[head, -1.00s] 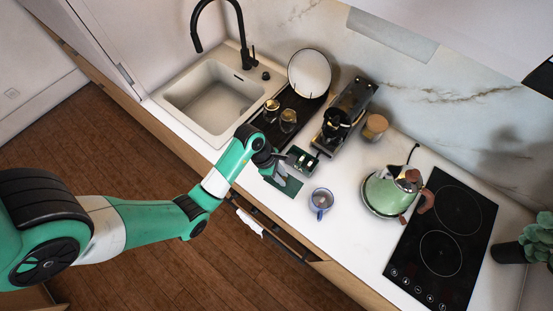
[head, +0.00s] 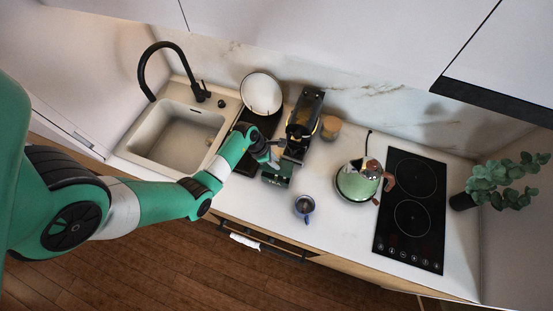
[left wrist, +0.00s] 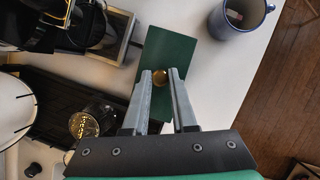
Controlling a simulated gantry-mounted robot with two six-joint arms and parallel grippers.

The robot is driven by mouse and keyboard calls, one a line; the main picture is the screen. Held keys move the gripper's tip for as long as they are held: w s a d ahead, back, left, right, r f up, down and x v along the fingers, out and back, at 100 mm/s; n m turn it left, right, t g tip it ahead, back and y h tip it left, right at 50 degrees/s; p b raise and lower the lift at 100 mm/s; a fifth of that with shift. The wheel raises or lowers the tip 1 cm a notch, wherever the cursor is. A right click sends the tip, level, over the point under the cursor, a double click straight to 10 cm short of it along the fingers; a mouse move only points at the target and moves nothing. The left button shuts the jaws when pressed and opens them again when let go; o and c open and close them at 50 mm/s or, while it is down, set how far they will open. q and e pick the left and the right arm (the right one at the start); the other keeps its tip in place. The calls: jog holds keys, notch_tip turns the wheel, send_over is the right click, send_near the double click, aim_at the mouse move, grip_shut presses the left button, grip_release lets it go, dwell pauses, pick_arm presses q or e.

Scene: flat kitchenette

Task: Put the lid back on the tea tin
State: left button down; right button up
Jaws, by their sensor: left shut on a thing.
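My left gripper (head: 272,162) is at the tea tin, beside the coffee machine. In the left wrist view its fingers (left wrist: 160,76) are shut on the round gold knob of the lid (left wrist: 172,45), a flat dark green rectangle. In the head view the green of the tin and lid (head: 277,180) shows just below the gripper, partly covered by it. The lid hides the tin in the left wrist view. I cannot tell whether the lid touches the tin. My right gripper is not in view.
A blue mug (head: 304,206) stands to the right, with a green kettle (head: 357,184) and black hob (head: 412,205) beyond. The coffee machine (head: 303,122) is close behind. A glass (left wrist: 84,124) stands on the dark drying mat (left wrist: 35,90).

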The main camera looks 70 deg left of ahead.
pick_arm(q)
notch_tip(320, 180, down, 4)
jog(key=b, duration=0.4)
notch_tip(320, 180, down, 2)
jog(key=shift+f+b, duration=0.2)
jog(key=shift+b, duration=0.8)
jog(key=shift+f+p, duration=0.25)
jog(key=shift+p, duration=0.25)
dwell(0.8)
dwell(0.5)
jog(key=c, duration=0.6)
grip_release()
jog(key=shift+c, duration=0.2)
jog(key=shift+o, duration=0.3)
